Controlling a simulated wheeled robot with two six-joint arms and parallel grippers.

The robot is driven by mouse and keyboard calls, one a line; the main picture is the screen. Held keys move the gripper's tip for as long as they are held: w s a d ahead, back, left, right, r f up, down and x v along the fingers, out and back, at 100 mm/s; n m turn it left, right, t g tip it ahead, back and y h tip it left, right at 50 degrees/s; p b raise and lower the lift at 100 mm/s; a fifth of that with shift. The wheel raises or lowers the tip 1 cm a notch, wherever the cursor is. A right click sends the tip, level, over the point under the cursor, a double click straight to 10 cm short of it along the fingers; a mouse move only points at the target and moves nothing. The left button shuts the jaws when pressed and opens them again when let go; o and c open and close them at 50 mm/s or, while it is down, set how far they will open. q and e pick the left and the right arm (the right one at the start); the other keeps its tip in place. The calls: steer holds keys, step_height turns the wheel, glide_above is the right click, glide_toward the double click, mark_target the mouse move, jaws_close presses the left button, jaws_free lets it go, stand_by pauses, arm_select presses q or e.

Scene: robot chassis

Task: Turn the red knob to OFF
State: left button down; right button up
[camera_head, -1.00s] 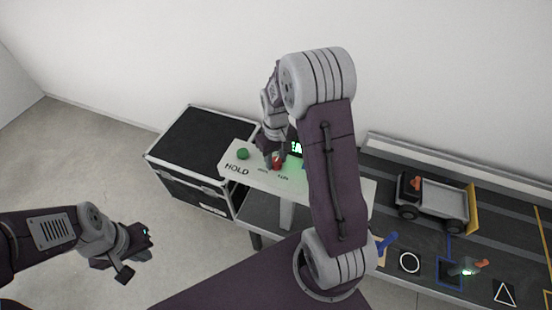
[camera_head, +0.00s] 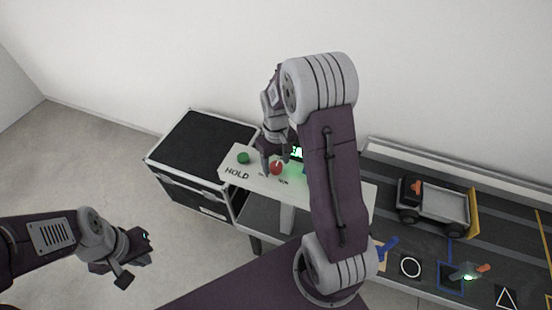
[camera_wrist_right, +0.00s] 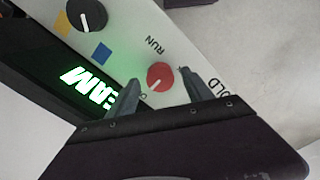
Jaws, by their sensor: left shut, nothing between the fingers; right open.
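The red knob (camera_head: 276,168) sits on a pale panel (camera_head: 240,174). In the right wrist view the red knob (camera_wrist_right: 160,76) shows a white pointer line towards the lower left, towards a label mostly hidden by a finger. The RUN label is above the knob in that view. My right gripper (camera_wrist_right: 160,79) is open, with one finger on each side of the knob; I cannot tell whether they touch it. In the head view my right gripper (camera_head: 275,160) is over the knob. My left gripper (camera_head: 136,258) is shut and empty, low at the left.
A green button (camera_head: 243,158) by HOLD is left of the knob. A black knob (camera_wrist_right: 87,15) and a lit screen (camera_wrist_right: 88,88) are on the panel side. A black case (camera_head: 205,145) stands left; a toy truck (camera_head: 440,205) is right.

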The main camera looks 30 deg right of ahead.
mark_target(272, 168)
step_height(272, 168, up, 8)
steer(key=b, duration=0.1)
steer(key=shift+r, duration=0.25)
steer(key=shift+a+f+b, duration=0.15)
steer(key=shift+f+b, duration=0.15)
steer(key=shift+b, duration=0.15)
steer(key=shift+a+f+b, duration=0.45)
steer(key=shift+a+b, duration=0.2)
steer(key=shift+b, duration=0.35)
steer(key=s+a+f+m+t+b, duration=0.1)
steer(key=s+a+f+b, duration=0.3)
steer(key=s+f, duration=0.8)
steer(key=shift+s+a+f+m+b, duration=0.3)
steer(key=shift+a+m+b, duration=0.1)
steer(key=shift+a, duration=0.45)
